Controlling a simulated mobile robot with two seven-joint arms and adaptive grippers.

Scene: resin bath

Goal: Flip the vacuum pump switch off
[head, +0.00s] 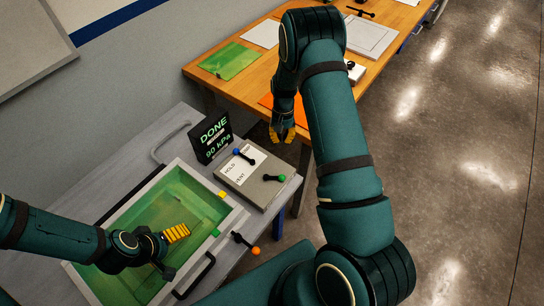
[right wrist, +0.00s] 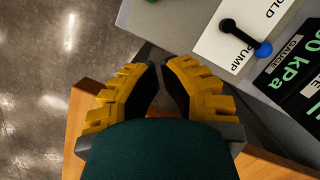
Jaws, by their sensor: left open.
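A grey control box (head: 262,191) carries a white label with HOLD and VENT. A black lever with a blue knob (head: 238,152) sits on the label; the right wrist view shows the blue knob (right wrist: 263,49) near PUMP. A lever with a green knob (head: 281,178) is at the box's right edge. A lever with an orange knob (head: 254,250) is beside the bath. My left gripper (head: 171,250) is open over the bath, touching no lever.
A black display (head: 213,138) reads DONE and 90 kPa behind the box. The green-filled bath (head: 222,232) stands on a grey bench. A wooden table (head: 235,84) with a green sheet (head: 229,61) is behind. Open floor is at the right.

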